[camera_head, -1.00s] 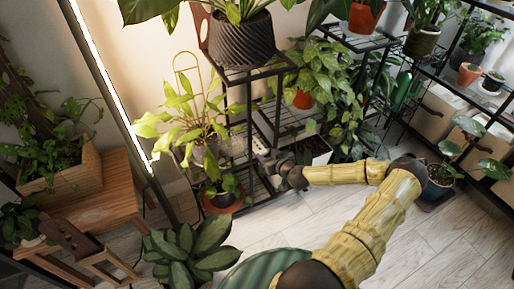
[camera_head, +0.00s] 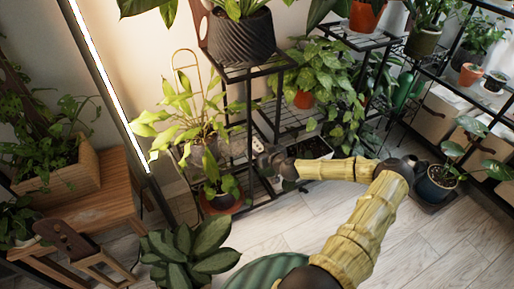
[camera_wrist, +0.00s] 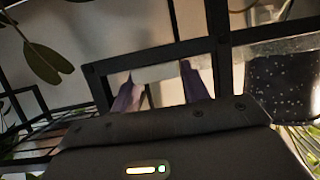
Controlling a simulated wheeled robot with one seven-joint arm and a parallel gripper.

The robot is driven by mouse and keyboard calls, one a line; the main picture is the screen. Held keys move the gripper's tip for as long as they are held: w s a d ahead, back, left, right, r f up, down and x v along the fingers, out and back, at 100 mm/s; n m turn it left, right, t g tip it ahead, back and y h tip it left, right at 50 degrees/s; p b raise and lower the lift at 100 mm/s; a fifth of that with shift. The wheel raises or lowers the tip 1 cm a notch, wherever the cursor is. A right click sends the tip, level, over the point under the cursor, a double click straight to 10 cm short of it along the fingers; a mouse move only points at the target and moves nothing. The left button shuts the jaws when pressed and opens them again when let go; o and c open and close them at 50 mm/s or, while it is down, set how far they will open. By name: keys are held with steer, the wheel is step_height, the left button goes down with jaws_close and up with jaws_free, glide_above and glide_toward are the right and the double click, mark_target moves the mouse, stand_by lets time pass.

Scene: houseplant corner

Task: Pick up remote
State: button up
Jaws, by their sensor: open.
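I cannot pick out the remote with certainty in either view. My gripper (camera_head: 258,146) is at the black wire plant stand (camera_head: 277,128) in the head view, in front of its shelves. A small pale patch shows by the fingertips, too small to identify. In the wrist view, the two purplish fingers of my gripper (camera_wrist: 157,84) are apart with nothing visible between them. They point toward a black metal frame (camera_wrist: 152,58) that crosses close in front of them.
A speckled dark pot (camera_wrist: 284,82) is close on the right in the wrist view. A leafy plant (camera_head: 322,72) and a yellow-green plant (camera_head: 187,115) flank my gripper. A wooden bench (camera_head: 95,207) stands at left. The pale floor (camera_head: 315,212) is partly clear.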

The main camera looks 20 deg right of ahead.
steer(key=c, duration=0.6)
steer(key=shift+c, duration=0.2)
steer(key=shift+s+r+p, duration=0.1)
steer(key=shift+r+p, duration=0.45)
steer(key=shift+p, duration=0.05)
steer(key=r+p, duration=0.1)
steer(key=r, duration=0.1)
steer(key=r+p, duration=0.1)
steer(key=r, duration=0.3)
steer(key=shift+d+p, duration=0.25)
steer(key=shift+p, duration=0.15)
steer(key=s+p, duration=0.3)
steer(key=s, duration=1.6)
steer(key=shift+s+p, duration=0.35)
steer(key=shift+s, duration=0.05)
steer(key=shift+d, duration=0.1)
